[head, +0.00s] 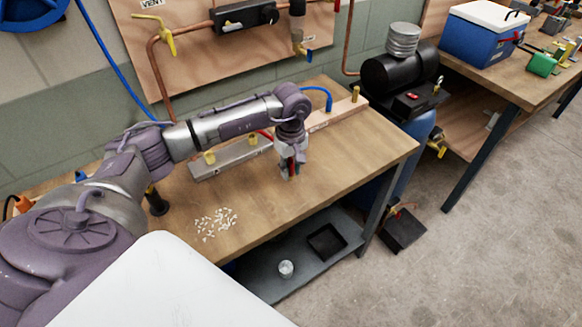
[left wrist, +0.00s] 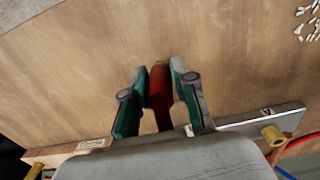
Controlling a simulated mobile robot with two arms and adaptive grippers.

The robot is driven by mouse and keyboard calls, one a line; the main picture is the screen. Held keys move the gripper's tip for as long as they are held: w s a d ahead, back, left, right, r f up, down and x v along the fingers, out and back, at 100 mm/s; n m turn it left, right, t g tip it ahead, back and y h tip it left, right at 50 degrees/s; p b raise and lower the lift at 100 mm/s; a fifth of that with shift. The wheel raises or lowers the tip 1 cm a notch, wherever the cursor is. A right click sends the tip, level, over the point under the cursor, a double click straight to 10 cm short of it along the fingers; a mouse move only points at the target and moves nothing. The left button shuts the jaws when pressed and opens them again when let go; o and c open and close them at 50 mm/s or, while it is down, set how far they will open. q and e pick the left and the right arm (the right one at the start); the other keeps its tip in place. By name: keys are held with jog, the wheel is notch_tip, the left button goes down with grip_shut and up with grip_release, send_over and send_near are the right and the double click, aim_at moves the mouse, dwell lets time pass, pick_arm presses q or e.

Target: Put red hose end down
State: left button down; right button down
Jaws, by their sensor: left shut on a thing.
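The red hose end (left wrist: 160,92) is a red cylinder with a brass tip. In the left wrist view it lies between the two fingers of my left gripper (left wrist: 159,72), which is shut on it. In the head view my left gripper (head: 289,167) points down over the wooden workbench (head: 330,160), close to its top. The arm and fingers hide most of the hose end there, and whether it touches the bench cannot be told. A short stretch of red hose (head: 265,134) shows behind the arm. My right gripper is not in view.
A grey metal bar (head: 222,163) with brass fittings and a pale bar (head: 338,114) with a brass post lie behind the gripper. White pieces (head: 215,223) are scattered at the front left. A blue hose (head: 326,92) arches behind. The bench's right part is clear.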

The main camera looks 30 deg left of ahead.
pick_arm(q)
jog(key=shift+f, duration=0.55)
jog(key=shift+f, duration=0.15)
jog(key=c, duration=0.9)
grip_release()
